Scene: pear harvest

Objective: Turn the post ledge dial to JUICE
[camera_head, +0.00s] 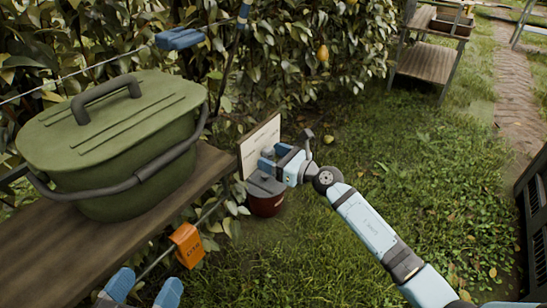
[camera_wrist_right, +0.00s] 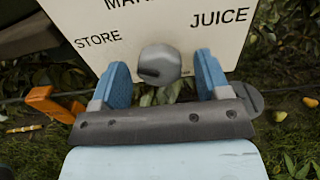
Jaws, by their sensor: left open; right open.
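The dial's pale board (camera_head: 262,138) stands at the end of the wooden ledge in the head view. In the right wrist view the board (camera_wrist_right: 120,28) reads STORE at left, JUICE at right and a partly cut-off word starting MAR at top. The grey dial knob (camera_wrist_right: 160,65) shows a dark mark on its left side, toward the STORE side. My right gripper (camera_wrist_right: 160,80) is open, with one blue finger on each side of the knob; contact is not clear. In the head view my right gripper (camera_head: 273,162) is at the board. My left gripper (camera_head: 143,288) is open and empty at the bottom left.
A green lidded tub (camera_head: 110,140) stands on the wooden ledge (camera_head: 60,245). An orange tag (camera_head: 187,245) hangs below the ledge's edge. A dark red bucket (camera_head: 265,205) stands under the board. Grass is open to the right.

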